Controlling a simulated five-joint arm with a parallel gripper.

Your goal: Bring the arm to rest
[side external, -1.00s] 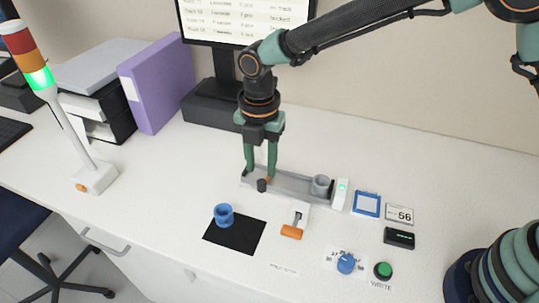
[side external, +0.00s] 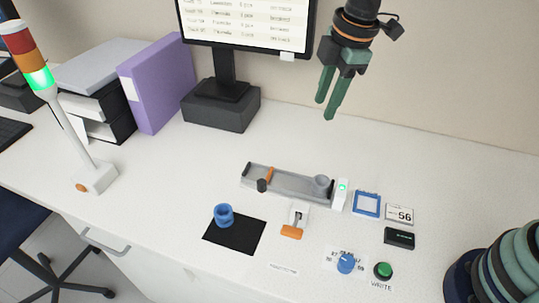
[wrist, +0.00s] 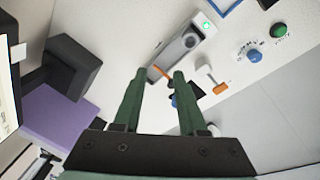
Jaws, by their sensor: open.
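My gripper (side external: 332,106) hangs in the air at the upper right of the side view, beside the monitor and well above the desk. Its two green fingers are apart with nothing between them. In the wrist view, my gripper (wrist: 160,75) also shows open and empty. Below it on the desk is the grey tube track (side external: 290,183), with an orange piece (side external: 268,175) and a dark knob (side external: 262,185) near its left end and a grey cylinder (side external: 321,183) at its right end. The track also shows in the wrist view (wrist: 178,50), partly behind the fingers.
An orange-handled lever (side external: 292,231), blue knob (side external: 346,263) and green button (side external: 383,270) lie in front. The monitor (side external: 245,28) and purple binder (side external: 160,72) stand behind. A signal tower (side external: 38,76) glows green.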

